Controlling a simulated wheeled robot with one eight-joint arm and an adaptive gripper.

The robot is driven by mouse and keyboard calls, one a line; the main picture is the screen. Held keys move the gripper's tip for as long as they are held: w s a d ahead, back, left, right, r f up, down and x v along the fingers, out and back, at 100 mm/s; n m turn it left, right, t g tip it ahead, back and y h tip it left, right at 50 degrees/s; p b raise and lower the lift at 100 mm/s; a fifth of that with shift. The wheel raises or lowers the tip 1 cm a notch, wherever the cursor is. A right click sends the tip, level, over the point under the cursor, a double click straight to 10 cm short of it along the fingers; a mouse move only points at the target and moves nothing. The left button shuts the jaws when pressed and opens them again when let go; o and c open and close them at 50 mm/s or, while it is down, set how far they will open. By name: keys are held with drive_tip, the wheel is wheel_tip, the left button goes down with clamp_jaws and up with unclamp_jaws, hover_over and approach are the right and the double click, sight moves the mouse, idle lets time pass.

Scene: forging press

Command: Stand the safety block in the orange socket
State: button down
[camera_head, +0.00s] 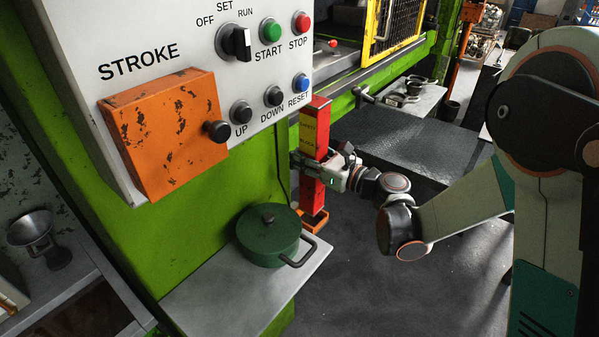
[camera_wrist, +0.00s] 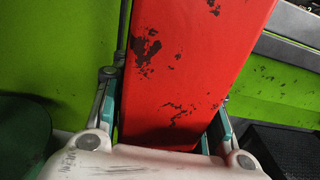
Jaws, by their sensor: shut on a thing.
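The safety block (camera_head: 313,187) is a tall red bar with a yellow label on its upper part and worn patches. It stands nearly upright beside the green press frame. My gripper (camera_head: 322,170) is shut around the block at about mid-height. In the wrist view, the red block (camera_wrist: 190,70) fills the middle between the two fingers of my gripper (camera_wrist: 168,105). The orange socket (camera_head: 316,223) is low at the block's lower end, past the small shelf. Whether the block's foot is inside the socket or just above it, I cannot tell.
A green lidded pot (camera_head: 268,236) stands on a grey shelf (camera_head: 222,283) close left of the block. The white control panel (camera_head: 165,30) with an orange box (camera_head: 168,130) overhangs it. A dark ribbed platform (camera_head: 410,143) lies behind my gripper. Floor is clear at lower right.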

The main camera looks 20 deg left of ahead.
drive_tip(key=f+b, duration=0.1)
drive_tip(key=f, duration=0.1)
drive_tip(key=f+b, duration=0.2)
drive_tip(key=f, duration=0.1)
drive_tip(key=shift+s+a+f, duration=0.1)
drive_tip(key=shift+a, duration=0.1)
drive_tip(key=shift+f, duration=0.1)
drive_tip(key=c, duration=0.9)
unclamp_jaws()
drive_tip(key=shift+c, duration=0.2)
drive_tip(key=p+v, duration=0.2)
drive_tip(key=v, duration=1)
drive_tip(key=shift+p, duration=0.35)
